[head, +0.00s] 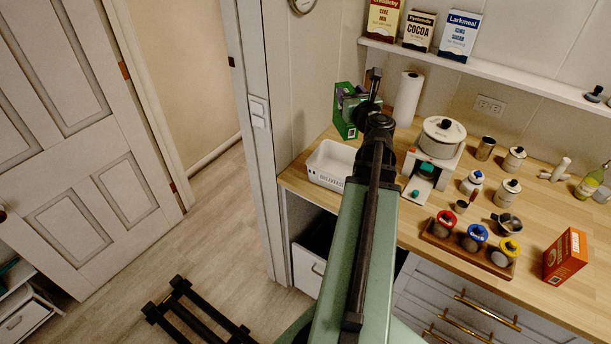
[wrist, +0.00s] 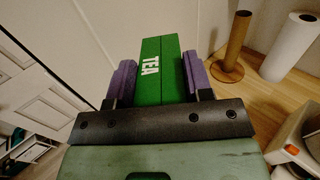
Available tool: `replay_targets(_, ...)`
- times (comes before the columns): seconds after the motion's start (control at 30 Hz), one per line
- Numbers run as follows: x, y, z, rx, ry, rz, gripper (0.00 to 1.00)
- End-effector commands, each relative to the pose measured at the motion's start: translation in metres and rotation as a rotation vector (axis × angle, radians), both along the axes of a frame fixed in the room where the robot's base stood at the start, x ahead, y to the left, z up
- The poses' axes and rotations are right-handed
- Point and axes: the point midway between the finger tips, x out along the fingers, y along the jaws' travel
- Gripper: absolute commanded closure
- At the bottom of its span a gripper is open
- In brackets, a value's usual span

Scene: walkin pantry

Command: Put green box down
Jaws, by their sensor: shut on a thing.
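The green box (head: 345,124), lettered TEA, is at the back left of the wooden counter (head: 312,186), behind a white bin. In the wrist view the green box (wrist: 151,89) sits between the two purple finger pads of my gripper (wrist: 158,80), which is shut on it. In the head view my gripper (head: 360,99) is partly hidden by my own arm. I cannot tell whether the box's base touches the counter.
The white bin (head: 317,174) stands in front of the box. A paper towel roll (head: 407,98) and a bare brown roll on a round wooden base (wrist: 229,70) stand to its right. A white scale-like appliance with a pot (head: 440,137) is farther right. A wall is close on the left.

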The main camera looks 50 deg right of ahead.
Motion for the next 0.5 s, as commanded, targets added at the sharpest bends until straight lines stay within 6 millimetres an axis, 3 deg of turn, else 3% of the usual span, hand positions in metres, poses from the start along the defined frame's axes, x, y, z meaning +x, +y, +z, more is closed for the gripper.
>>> replay_targets(0.13, -0.001, -0.001, -0.003, 0.000, 0.000, -0.009, 0.95)
replay_targets(0.23, -0.001, -0.001, -0.020, 0.000, 0.000, -0.008, 0.95)
replay_targets(0.5, -0.001, -0.001, -0.114, 0.000, 0.000, -0.008, 0.95)
